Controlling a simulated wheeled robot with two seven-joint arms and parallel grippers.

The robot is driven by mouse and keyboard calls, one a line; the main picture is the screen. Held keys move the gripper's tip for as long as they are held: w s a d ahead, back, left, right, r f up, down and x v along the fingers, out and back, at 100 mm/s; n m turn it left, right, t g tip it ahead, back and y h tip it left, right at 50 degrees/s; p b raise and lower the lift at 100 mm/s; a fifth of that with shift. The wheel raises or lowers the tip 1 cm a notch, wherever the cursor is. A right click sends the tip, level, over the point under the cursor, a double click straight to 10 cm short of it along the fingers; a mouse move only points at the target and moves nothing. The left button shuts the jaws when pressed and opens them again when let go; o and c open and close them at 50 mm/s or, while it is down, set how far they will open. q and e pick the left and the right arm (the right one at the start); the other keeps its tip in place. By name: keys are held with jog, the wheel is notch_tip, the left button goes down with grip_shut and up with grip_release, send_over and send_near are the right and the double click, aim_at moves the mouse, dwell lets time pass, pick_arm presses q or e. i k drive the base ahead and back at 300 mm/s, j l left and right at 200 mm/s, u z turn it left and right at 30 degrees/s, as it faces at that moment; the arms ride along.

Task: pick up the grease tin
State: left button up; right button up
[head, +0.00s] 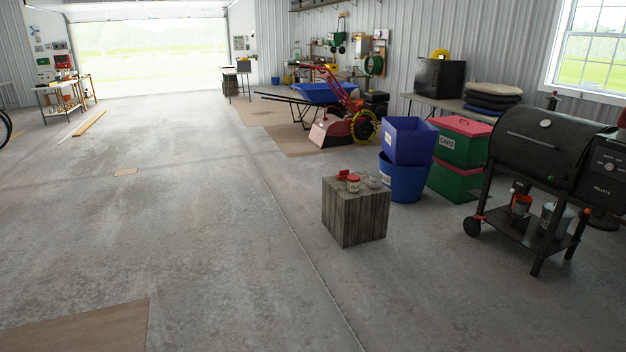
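A weathered grey wooden crate (350,216) stands on the floor right of centre, some way ahead. On its top is a small round container with a red lid and a pale label (352,185). A low red item (343,173) sits behind it to the left, and a small clear or greyish item (372,180) sits to its right. I cannot read the label or tell which of these is the grease tin. Neither of my grippers shows in the head view.
Behind the crate stand a blue tub (403,180) with a blue bin (408,141) on it and stacked green boxes (459,147). A black grill (540,138) stands at right. A brown mat (80,330) lies at front left. The floor before the crate is clear.

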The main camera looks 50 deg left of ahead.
aim_at(376, 177)
jog(key=u, duration=1.25)
